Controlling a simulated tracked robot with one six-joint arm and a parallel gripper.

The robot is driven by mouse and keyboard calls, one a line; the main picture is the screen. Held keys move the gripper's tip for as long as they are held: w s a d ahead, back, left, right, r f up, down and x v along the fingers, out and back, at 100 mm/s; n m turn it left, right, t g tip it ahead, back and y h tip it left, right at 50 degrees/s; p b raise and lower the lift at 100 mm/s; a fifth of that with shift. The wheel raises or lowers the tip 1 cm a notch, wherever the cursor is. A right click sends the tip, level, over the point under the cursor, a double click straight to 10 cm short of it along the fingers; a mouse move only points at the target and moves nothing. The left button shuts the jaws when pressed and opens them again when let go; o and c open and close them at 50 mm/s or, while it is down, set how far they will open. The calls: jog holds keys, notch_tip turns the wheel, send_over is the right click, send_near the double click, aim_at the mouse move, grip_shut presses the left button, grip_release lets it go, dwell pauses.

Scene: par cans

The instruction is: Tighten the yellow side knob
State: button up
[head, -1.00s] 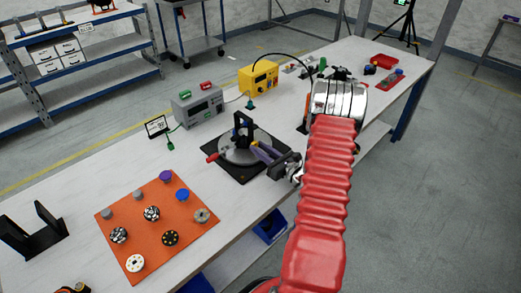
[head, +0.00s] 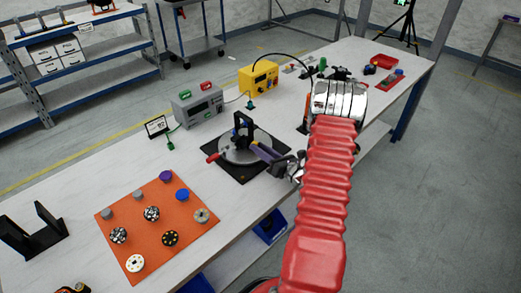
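A round grey turntable (head: 236,155) sits on a black square base plate (head: 238,178) in the middle of the table, with a red handle (head: 212,157) at its left. A black upright bracket (head: 243,129) stands on it. I cannot make out a yellow side knob; it is too small or hidden by the bracket or my gripper. My gripper (head: 259,149), with purple-grey fingers, reaches in from the right, close to the bracket's right side over the disc. Whether its fingers touch anything, or are open or shut, is too small to tell.
An orange mat (head: 190,235) with several round parts lies at front left, near a black U-shaped stand (head: 36,232). A grey instrument (head: 198,104) and a yellow one (head: 258,76) stand behind the turntable. A red tray (head: 384,61) is at the far end.

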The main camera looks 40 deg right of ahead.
jog(key=shift+o, duration=0.6)
jog(key=shift+s, duration=0.15)
jog(key=s, duration=1.3)
jog(key=shift+s+d, duration=0.15)
jog(key=shift+s, duration=0.1)
jog(key=shift+o, duration=0.4)
jog(key=shift+o, duration=1)
jog(key=shift+n, duration=0.3)
jog(key=n, duration=0.4)
jog(key=shift+w+n, duration=0.3)
jog(key=w, duration=1.3)
jog(key=shift+w+a, duration=0.25)
jog(key=shift+w, duration=0.15)
